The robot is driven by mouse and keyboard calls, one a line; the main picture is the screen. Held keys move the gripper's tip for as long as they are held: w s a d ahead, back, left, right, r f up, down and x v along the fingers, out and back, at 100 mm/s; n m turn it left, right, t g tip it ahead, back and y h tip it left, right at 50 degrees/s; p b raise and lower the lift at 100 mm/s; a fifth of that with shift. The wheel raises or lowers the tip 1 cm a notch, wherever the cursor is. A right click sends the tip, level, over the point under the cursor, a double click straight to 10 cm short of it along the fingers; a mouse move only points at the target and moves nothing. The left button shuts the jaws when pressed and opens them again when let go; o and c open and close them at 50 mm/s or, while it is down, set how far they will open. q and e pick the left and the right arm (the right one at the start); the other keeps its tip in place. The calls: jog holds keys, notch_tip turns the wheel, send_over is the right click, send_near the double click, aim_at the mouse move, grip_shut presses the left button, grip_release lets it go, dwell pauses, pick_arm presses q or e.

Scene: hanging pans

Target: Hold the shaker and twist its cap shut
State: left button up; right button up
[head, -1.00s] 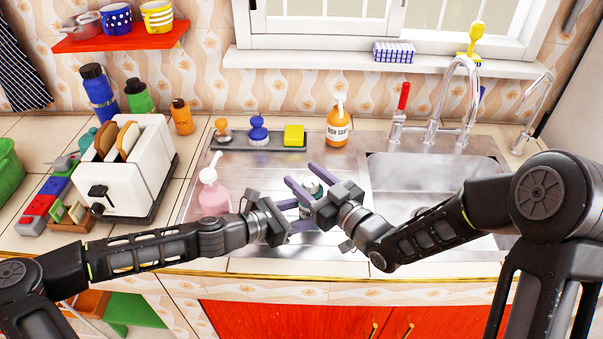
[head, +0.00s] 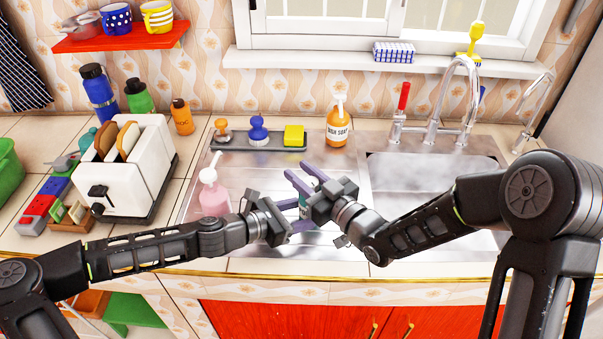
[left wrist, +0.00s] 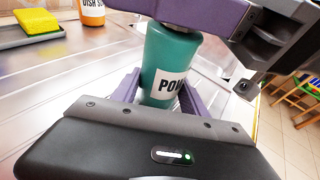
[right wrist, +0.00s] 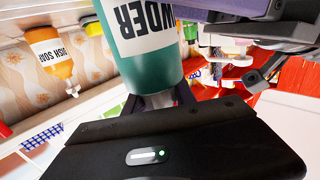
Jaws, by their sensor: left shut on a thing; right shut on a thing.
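The shaker is a teal bottle with a white label and dark letters. Only a sliver of the shaker (head: 303,202) shows in the head view. My left gripper (head: 297,215) is shut around its body, and in the left wrist view the shaker (left wrist: 172,55) stands between the purple fingers. My right gripper (head: 298,168) is above the left one. In the right wrist view, the silvery cap (right wrist: 157,100) lies between its fingers, below the inverted-looking body (right wrist: 150,65). The right gripper is shut on the cap. Whether the cap sits fully tight cannot be told.
A pink soap bottle (head: 213,198) stands close left of the grippers. An orange dish soap bottle (head: 338,125) and a tray (head: 262,146) with a yellow sponge (head: 293,135) are behind. The sink basin (head: 420,185) is right. A toaster (head: 128,170) stands farther left.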

grip_shut()
jog(key=shift+m+t+h, duration=0.5)
jog(key=shift+h, duration=0.1)
jog(key=shift+w+d+r+m+t+h, duration=0.1)
jog(key=shift+d+m+t+h, duration=0.1)
jog(key=shift+m+t+h, duration=0.6)
jog(key=shift+w+d+f+m+t+h, duration=0.15)
jog(key=shift+m+t+h, duration=0.2)
jog(key=shift+m+h, duration=0.8)
jog(key=shift+w+d+r+m+t+h, duration=0.15)
jog(key=shift+m+t+h, duration=0.35)
jog(key=shift+h, duration=0.95)
jog(key=shift+d, duration=0.15)
jog(key=o, duration=1)
grip_release()
jog(key=shift+s, duration=0.2)
